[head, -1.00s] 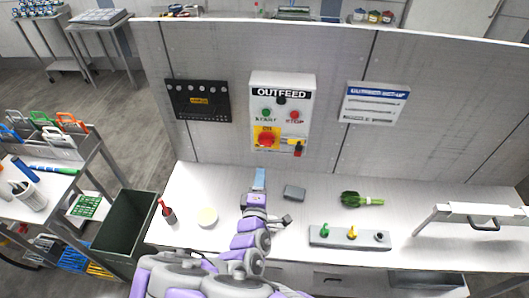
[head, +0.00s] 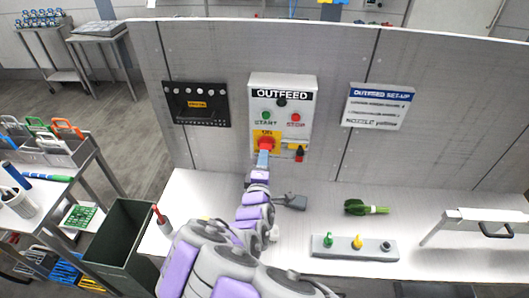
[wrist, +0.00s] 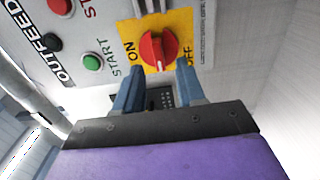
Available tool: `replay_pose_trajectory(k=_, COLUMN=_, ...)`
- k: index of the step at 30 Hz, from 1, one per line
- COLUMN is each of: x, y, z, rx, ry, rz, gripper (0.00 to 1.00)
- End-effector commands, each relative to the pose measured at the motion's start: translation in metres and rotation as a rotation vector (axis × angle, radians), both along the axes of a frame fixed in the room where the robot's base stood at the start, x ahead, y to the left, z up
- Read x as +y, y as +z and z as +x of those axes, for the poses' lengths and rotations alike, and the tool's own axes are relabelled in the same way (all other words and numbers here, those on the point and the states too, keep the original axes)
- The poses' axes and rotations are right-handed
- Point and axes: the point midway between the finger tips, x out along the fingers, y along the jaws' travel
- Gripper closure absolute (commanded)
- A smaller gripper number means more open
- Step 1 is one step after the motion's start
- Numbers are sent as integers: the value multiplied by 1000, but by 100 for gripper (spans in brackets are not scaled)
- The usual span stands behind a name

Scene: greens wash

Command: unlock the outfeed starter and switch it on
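The outfeed starter box (head: 308,82) is on the grey wall panel, with a green START button (head: 266,115), a red STOP button (head: 295,117) and a black round fitting (head: 281,102). Its red rotary knob (head: 266,144) sits on a yellow plate; in the wrist view the knob (wrist: 157,48) has ON to its left and OFF to its right. My gripper (wrist: 160,70) is open, its blue fingertips just short of the knob and to either side of it, apparently not touching. A small red and black item (head: 300,153), possibly a padlock, hangs right of the knob.
A black board (head: 196,117) hangs left of the starter and a set-up sign (head: 378,106) right. On the bench (head: 455,262) are a green bunch (head: 365,208), a grey block with coloured fittings (head: 354,249) and a raised white frame (head: 470,216). A dark bin (head: 118,238) stands left.

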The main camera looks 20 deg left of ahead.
Motion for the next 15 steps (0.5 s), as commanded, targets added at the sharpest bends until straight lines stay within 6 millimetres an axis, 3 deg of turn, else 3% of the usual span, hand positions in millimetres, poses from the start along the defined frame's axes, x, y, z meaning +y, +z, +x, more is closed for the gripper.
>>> replay_pose_trajectory(k=6, x=6, y=0, z=26, rx=-2, ry=-1, rz=3, gripper=61)
replay_pose_trajectory(k=15, x=10, y=0, z=45, rx=-1, ry=1, rz=-1, gripper=61)
